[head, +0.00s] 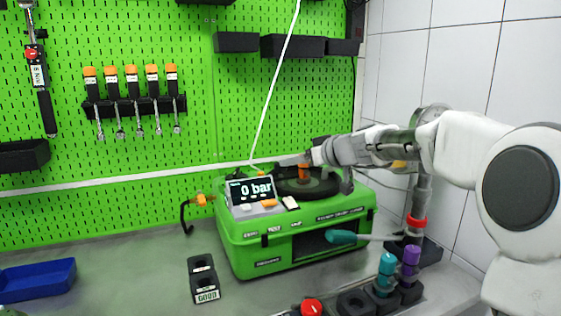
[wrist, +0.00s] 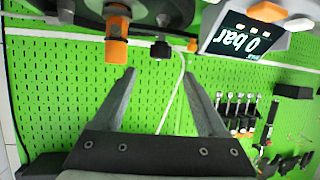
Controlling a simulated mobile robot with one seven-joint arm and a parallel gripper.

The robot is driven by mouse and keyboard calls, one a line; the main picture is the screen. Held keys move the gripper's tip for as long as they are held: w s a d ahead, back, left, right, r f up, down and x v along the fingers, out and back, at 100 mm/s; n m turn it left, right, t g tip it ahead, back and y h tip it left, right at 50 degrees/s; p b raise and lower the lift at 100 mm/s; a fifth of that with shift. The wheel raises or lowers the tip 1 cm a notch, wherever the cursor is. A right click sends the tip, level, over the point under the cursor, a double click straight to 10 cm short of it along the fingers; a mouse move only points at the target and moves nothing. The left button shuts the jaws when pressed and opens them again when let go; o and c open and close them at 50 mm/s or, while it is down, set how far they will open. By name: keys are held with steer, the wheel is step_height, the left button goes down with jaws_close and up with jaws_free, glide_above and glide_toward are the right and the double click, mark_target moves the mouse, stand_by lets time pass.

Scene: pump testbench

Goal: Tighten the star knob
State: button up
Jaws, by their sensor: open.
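The star knob appears to be the small dark knob (wrist: 161,48) in the wrist view, beside an orange fitting (wrist: 117,38) on the pump testbench. My gripper (wrist: 158,73) is open and empty. Its two fingers point toward the knob, which shows just beyond and between the fingertips; I see no contact. In the head view my gripper (head: 284,162) reaches in from the right over the black round top (head: 322,186) of the green testbench (head: 290,245). The knob cannot be made out in the head view.
The display (head: 252,190) reads 0 bar. A teal-handled lever (head: 342,237) sticks out in front of the testbench. A black block (head: 203,280) and a blue tray (head: 38,280) lie on the bench to the left. Tools hang on the green pegboard (head: 150,40) behind.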

steer(key=p+x, duration=0.2)
steer(key=x, duration=0.7)
jaws_close()
